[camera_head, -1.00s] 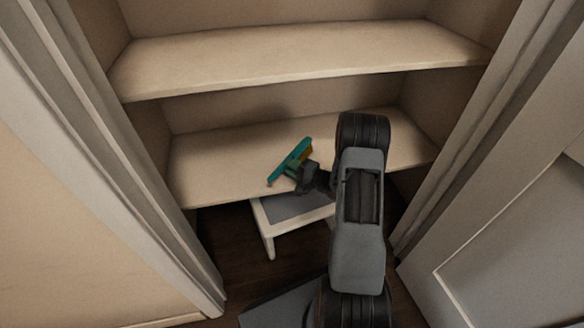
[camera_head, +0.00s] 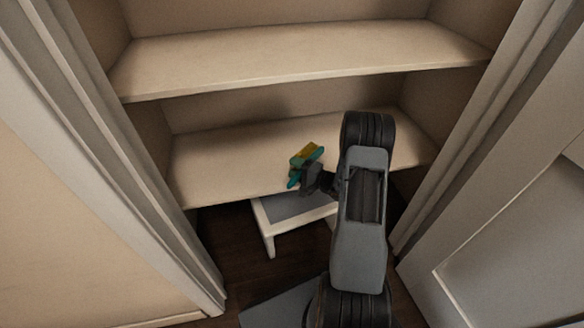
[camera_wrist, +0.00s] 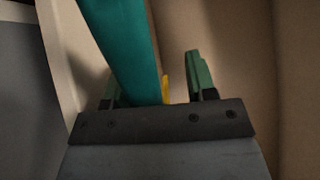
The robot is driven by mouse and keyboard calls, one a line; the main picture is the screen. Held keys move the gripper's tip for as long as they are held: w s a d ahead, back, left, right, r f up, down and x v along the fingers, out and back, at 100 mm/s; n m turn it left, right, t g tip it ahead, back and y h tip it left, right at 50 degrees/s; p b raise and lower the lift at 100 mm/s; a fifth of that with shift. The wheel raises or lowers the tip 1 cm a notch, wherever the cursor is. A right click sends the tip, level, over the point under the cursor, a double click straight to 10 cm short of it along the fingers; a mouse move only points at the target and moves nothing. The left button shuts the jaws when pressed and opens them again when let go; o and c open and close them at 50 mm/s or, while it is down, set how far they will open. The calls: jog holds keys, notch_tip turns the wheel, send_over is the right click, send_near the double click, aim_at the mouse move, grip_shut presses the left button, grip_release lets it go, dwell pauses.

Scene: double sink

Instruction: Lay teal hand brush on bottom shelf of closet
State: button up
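The teal hand brush (camera_head: 294,179) with yellow bristles (camera_head: 309,151) is tilted at the front of the lower closet shelf (camera_head: 225,150), by my gripper (camera_head: 307,172). I cannot tell whether it touches the shelf. In the wrist view the brush's teal body (camera_wrist: 122,45) runs between the fingers of my gripper (camera_wrist: 155,85), overlapping the left finger. A gap shows between the brush and the right finger, so the gripper looks open around it. The brush's far end is out of the wrist view.
An upper shelf (camera_head: 290,58) spans the closet above. A white step stool with a grey top (camera_head: 292,208) stands on the dark floor under the lower shelf. Door frames (camera_head: 120,170) flank the opening. The left part of the lower shelf is clear.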

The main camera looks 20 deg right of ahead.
jog(key=p+v, duration=0.2)
jog(key=v, duration=0.8)
jog(key=shift+s+d+p, duration=0.2)
jog(key=shift+s+p, duration=0.05)
jog(key=shift+p, duration=0.05)
jog(key=o, duration=0.9)
jog(key=p+v, duration=0.3)
jog(key=v, duration=1)
jog(key=shift+s+d, duration=0.25)
jog(key=shift+s, duration=0.05)
grip_shut()
dwell(0.4)
